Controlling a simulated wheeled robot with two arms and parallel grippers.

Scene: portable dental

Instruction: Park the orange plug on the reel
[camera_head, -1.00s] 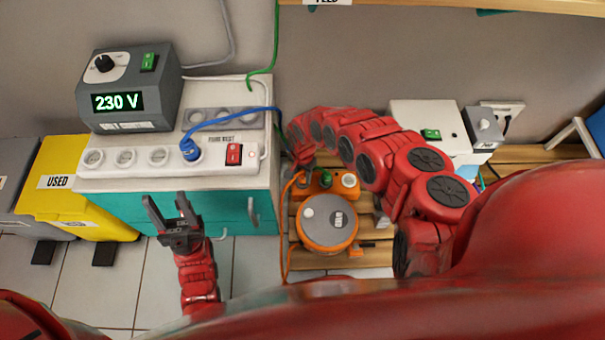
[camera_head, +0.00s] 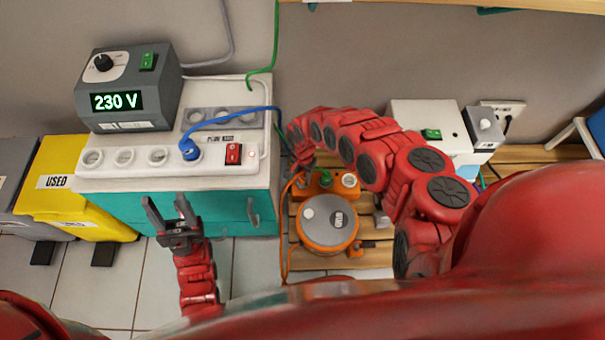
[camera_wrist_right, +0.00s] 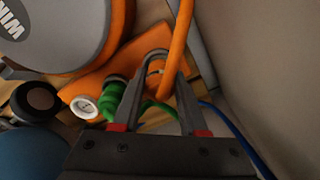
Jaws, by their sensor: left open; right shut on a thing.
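The cable reel (camera_head: 328,222) is a grey-topped orange drum on the wooden slats, with an orange socket panel (camera_head: 318,190) behind it. My right gripper (camera_head: 303,165) is low at the panel's left back edge. In the right wrist view its fingers (camera_wrist_right: 165,62) are shut on an orange piece at the end of a thick orange cord, which I take as the orange plug (camera_wrist_right: 177,62); its shape is partly hidden. A green plug (camera_wrist_right: 113,90) sits at the panel beside the fingers. My left gripper (camera_head: 172,215) is open and empty before the teal cabinet.
A white power strip (camera_head: 125,172) with a blue plug (camera_head: 189,150) and red switch lies on the cabinet (camera_head: 205,205). A 230 V box (camera_head: 128,88) stands behind. A small orange part (camera_head: 357,249) is at the reel's front right. Green and blue cables run near my right gripper.

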